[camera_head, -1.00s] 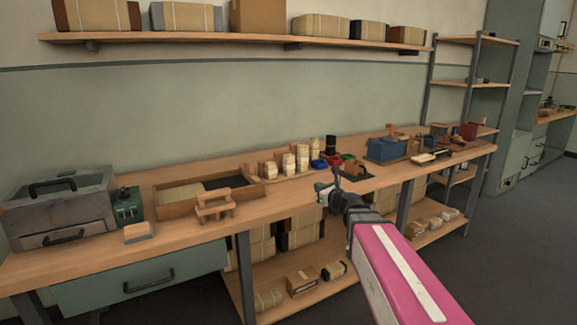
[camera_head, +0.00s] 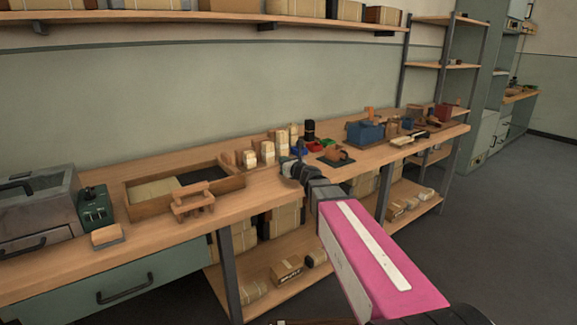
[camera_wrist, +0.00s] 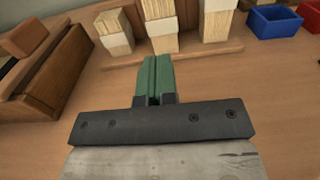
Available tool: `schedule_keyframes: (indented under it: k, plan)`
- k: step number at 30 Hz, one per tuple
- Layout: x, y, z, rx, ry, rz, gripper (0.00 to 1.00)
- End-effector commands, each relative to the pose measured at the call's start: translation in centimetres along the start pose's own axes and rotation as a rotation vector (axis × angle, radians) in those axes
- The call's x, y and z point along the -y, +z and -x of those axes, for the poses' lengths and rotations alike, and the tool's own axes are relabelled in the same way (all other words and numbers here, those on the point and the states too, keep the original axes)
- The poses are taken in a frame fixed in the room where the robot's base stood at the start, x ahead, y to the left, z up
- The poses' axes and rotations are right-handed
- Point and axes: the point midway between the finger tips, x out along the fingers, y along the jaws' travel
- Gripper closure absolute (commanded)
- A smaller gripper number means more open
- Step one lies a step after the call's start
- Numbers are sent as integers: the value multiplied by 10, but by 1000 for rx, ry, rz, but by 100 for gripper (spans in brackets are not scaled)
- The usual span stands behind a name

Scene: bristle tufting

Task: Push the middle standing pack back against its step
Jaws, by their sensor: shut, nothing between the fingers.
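Several tan packs with pale lower parts stand in a row on a wooden stand (camera_wrist: 196,49) on the bench. In the head view the packs (camera_head: 267,152) stand just behind my gripper (camera_head: 287,167). My gripper's green fingers (camera_wrist: 154,66) are shut and empty, pointing at the foot of the middle pack. I cannot tell whether they touch it. Any step behind the packs is hidden.
A wooden tray (camera_wrist: 45,80) lies close on the left. A blue bin (camera_wrist: 274,21) stands right of the packs. A small wooden stool-like piece (camera_head: 193,199) and a dark-based tool (camera_head: 336,156) are nearby. Bare bench lies right of my gripper.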

Motion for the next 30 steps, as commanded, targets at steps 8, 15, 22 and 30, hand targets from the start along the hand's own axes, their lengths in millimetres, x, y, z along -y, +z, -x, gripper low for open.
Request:
schedule_keyframes:
  k: [8, 15, 22, 30]
  plan:
    - [1, 0, -57, 1, 0, 0, 100]
    - [1, 0, -80, 1, -2, 0, 100]
    - [0, 0, -81, 0, -2, 1, 100]
    - [1, 0, -98, 0, 0, 1, 100]
